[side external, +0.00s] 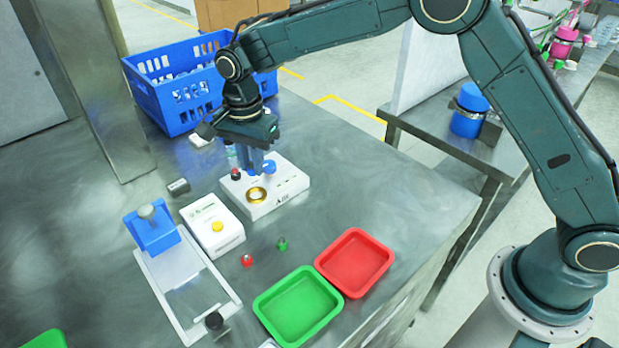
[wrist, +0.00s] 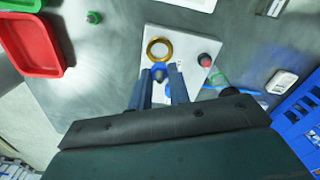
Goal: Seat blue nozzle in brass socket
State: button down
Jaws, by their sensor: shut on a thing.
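The blue nozzle (wrist: 159,68) sits between the fingertips of my gripper (wrist: 160,80) in the wrist view, with a grey tip showing. In the side view my gripper (side external: 257,162) points down over the white block, and a blue part (side external: 268,167) shows beside its fingers. My gripper is shut on the nozzle. The brass socket (side external: 256,194) is a gold ring on top of the white block (side external: 290,184). It also shows in the wrist view (wrist: 158,49), just beyond the fingertips. The nozzle appears beside the ring, not in it; its exact height is unclear.
A red-topped knob (side external: 236,174) stands at the block's left corner. A white box with a yellow button (side external: 217,230), a green tray (side external: 298,306), a red tray (side external: 355,262) and small red and green pieces lie nearer. A blue crate (side external: 190,90) stands behind.

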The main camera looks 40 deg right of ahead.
send_over(259, 197)
jog(key=shift+w+a+f, duration=0.1)
jog(key=shift+w+f, duration=0.05)
jog(key=shift+f, duration=1.1)
jog(key=shift+w+f, duration=0.1)
jog(key=shift+f, duration=1.1)
jog(key=shift+f, duration=0.9)
dwell(1.3)
jog(key=c, duration=1.4)
grip_release()
jog(key=shift+o, duration=0.8)
jog(key=shift+s+f, duration=0.1)
jog(key=shift+s, duration=0.05)
jog(key=shift+c, duration=0.6)
jog(key=shift+r, duration=0.2)
